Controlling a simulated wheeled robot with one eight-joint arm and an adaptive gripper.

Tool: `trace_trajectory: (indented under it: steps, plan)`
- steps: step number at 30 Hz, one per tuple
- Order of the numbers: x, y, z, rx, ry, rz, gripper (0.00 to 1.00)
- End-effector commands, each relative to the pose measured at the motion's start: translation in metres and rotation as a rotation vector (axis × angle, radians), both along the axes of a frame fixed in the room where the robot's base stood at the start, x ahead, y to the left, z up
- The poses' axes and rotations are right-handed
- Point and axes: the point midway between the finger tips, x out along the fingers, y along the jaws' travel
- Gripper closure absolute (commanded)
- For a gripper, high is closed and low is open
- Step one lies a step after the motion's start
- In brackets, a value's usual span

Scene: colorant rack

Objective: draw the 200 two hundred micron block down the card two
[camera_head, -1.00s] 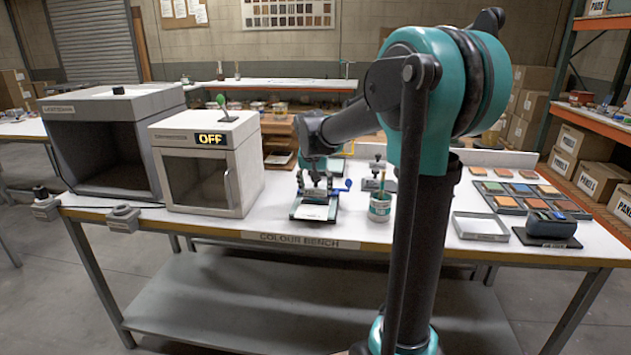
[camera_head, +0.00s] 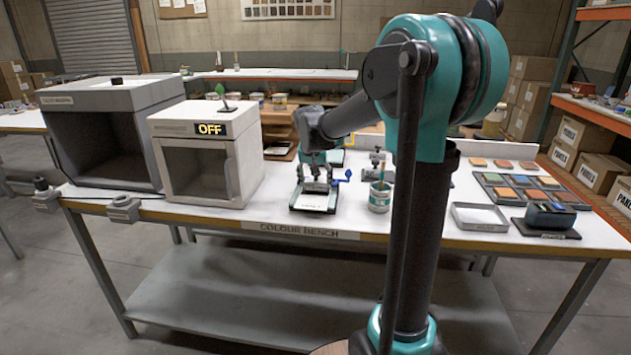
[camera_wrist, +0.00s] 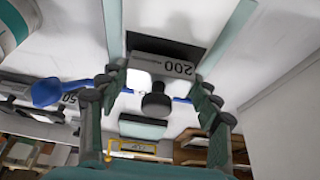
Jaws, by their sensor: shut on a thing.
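The grey block marked 200 (camera_wrist: 160,68) sits between the fingers of my gripper (camera_wrist: 160,85) in the wrist view, with a dark round knob beside it. My gripper is shut on this block. In the head view my gripper (camera_head: 315,182) is low over a dark-edged board on the bench, and hides most of the block. A white card (camera_head: 312,203) lies on that board; its front label is too small to read. In the wrist view a dark band lies just beyond the block, with pale card surface (camera_wrist: 175,20) past it, flanked by teal strips.
A tin with a brush (camera_head: 380,197) stands right of the board. A blue handle (camera_wrist: 45,92) and another block (camera_wrist: 70,98) are close by. A white oven marked OFF (camera_head: 208,155) stands left. A shallow tray (camera_head: 480,217) and colour panels (camera_head: 520,185) are at the right.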

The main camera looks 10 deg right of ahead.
Motion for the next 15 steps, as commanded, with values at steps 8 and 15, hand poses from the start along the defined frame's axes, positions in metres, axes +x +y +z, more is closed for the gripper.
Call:
trace_trajectory:
  steps: [8,15]
  plan:
    - [0.0003,0.0000,-0.0027,0.000,0.000,0.000,0.84]
    - [0.0003,0.0000,-0.0051,0.000,0.000,0.000,0.84]
